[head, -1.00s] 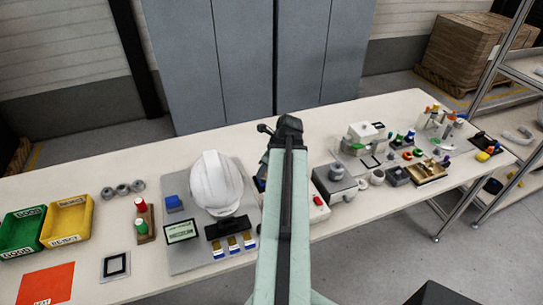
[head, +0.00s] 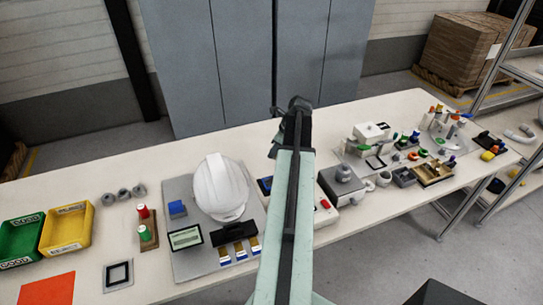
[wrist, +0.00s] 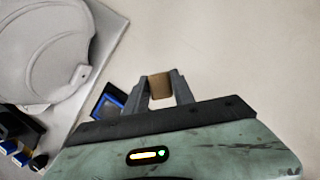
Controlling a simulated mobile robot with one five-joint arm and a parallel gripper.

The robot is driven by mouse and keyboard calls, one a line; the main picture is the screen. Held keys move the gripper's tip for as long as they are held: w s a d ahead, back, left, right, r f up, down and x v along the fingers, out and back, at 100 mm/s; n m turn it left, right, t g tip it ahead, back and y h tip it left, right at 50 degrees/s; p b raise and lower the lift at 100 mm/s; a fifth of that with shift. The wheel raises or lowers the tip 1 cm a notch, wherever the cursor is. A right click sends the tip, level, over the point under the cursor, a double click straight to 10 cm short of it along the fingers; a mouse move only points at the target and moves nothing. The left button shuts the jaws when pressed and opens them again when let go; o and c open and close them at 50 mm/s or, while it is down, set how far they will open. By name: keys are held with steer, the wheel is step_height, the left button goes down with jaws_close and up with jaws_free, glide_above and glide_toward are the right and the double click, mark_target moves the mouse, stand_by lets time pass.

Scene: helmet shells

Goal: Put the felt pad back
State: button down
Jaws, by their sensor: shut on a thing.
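In the wrist view my gripper (wrist: 160,84) is shut on a small brown block (wrist: 160,87), which looks like the felt pad. It is held above bare pale tabletop. In the head view my gripper (head: 278,136) is to the right of the white helmet shell (head: 219,187) and higher in the picture, and the pad cannot be made out there. The helmet shell also shows at the left of the wrist view (wrist: 40,55). A square black frame on a light plate (head: 118,273) lies at the table's front left.
A blue-framed device (wrist: 108,102) lies near my gripper in the wrist view. Yellow (head: 67,228) and green (head: 21,240) bins stand at the far left. A grey box (head: 341,184) and several small parts crowd the right.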

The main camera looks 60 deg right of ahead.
mark_target(275, 157)
steer(key=f+b, duration=0.3)
steer(key=shift+d+f+b, duration=0.3)
steer(key=shift+d+f, duration=0.05)
steer(key=shift+f, duration=0.15)
steer(key=shift+w+a+r, duration=0.2)
steer(key=shift+f, duration=0.25)
steer(key=c, duration=1.1)
jaws_free()
steer(key=shift+r, duration=0.1)
steer(key=shift+o, duration=0.2)
